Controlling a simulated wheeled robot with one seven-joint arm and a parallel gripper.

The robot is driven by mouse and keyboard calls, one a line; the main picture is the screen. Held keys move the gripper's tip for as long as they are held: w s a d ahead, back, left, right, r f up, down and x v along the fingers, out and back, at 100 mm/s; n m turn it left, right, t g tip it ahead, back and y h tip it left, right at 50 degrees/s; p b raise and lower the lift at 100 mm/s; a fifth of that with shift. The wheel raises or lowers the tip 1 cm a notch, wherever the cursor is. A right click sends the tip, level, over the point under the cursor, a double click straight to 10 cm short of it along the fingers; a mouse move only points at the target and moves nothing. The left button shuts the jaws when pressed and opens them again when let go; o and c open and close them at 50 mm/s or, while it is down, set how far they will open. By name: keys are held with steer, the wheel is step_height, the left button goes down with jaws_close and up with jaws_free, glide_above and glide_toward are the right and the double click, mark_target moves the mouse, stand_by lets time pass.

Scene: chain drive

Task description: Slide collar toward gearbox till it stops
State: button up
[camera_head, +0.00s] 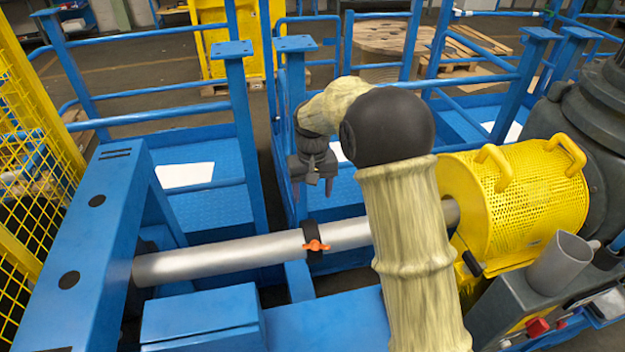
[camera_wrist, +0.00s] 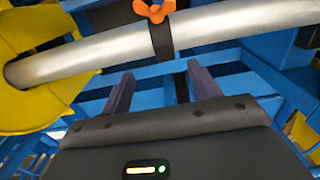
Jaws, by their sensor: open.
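The collar is a black ring (camera_head: 313,236) with an orange wing screw (camera_head: 316,245), around a silver shaft (camera_head: 215,258) near its middle. In the wrist view the collar (camera_wrist: 162,42) shows near the top centre with its orange screw (camera_wrist: 154,10). My gripper (camera_head: 312,193) hangs above and behind the shaft, close to the collar and apart from it. In the wrist view its two fingers (camera_wrist: 157,88) are spread with nothing between them. The shaft runs right, behind my arm, to a yellow perforated guard (camera_head: 522,200). The gearbox is not clearly identifiable; a dark grey housing (camera_head: 590,125) stands behind the guard.
A blue beam frame (camera_head: 100,225) holds the left shaft end. Blue railings (camera_head: 160,115) and posts stand behind the shaft. A grey cup (camera_head: 560,262) sits at the right front. The shaft is bare left of the collar; to the right my arm hides part.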

step_height(320, 180, up, 4)
steer(key=shift+f, duration=0.1)
stand_by(0.4)
steer(key=s+d+m+t+p, duration=0.2)
steer(key=s+d+m+p, duration=0.1)
steer(key=s+d, duration=1.5)
steer(key=s, duration=0.3)
steer(key=shift+s+d+r+t+p, duration=0.3)
steer(key=shift+s+d+r+p, duration=0.05)
steer(key=shift+d+p, duration=0.05)
stand_by(0.8)
